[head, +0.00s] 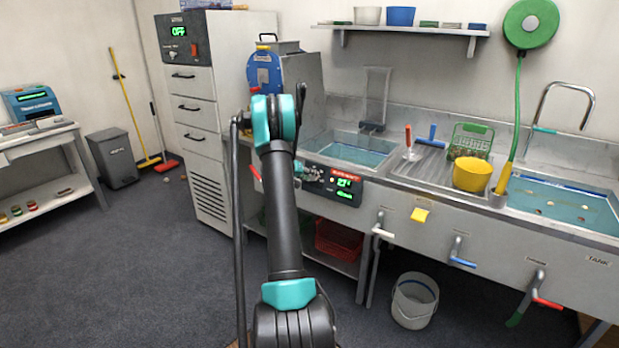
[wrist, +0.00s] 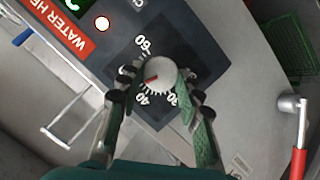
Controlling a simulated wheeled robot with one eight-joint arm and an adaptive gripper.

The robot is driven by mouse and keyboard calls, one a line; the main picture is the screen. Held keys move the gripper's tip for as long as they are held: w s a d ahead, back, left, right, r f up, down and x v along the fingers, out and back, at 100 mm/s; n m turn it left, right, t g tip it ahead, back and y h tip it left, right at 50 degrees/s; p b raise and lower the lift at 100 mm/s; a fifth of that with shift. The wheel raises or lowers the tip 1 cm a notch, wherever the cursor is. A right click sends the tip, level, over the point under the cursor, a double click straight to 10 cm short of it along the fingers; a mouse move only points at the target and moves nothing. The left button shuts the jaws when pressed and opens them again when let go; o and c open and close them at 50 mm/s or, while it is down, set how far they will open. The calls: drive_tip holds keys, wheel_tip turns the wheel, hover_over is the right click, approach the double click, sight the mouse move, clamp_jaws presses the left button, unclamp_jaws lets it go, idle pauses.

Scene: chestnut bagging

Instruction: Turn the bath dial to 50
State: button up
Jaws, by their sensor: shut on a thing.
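The bath dial (wrist: 163,72) is a pale round knob with a red mark, on a dark panel printed with numbers. In the wrist view its red mark points left, between the printed 60 and 40; no printed 50 is visible there. My gripper (wrist: 156,90) is shut on the dial, one finger on each side. The dark heater control panel (head: 345,197) with a red label and green digits is at the front of the sink bench. In the head view my arm reaches to the panel's left part, and the dial is hard to make out.
The water bath (head: 350,152) lies behind the panel. A grey-handled tap lever (head: 382,232) is right of it, and a red-handled lever (wrist: 298,150) shows in the wrist view. A yellow bowl (head: 472,174) stands on the bench. A white bucket (head: 414,302) is on the floor.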

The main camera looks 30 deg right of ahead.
drive_tip(key=m, duration=0.2)
drive_tip(key=m+t+y, duration=0.1)
drive_tip(key=m, duration=0.1)
drive_tip(key=shift+s, duration=0.25)
idle(0.3)
drive_tip(key=o, duration=1.2)
drive_tip(key=shift+d, duration=0.1)
drive_tip(key=shift+c, duration=0.2)
drive_tip(key=shift+r+t, duration=0.1)
drive_tip(key=shift+t, duration=0.2)
drive_tip(key=v, duration=1.2)
drive_tip(key=shift+w, duration=0.1)
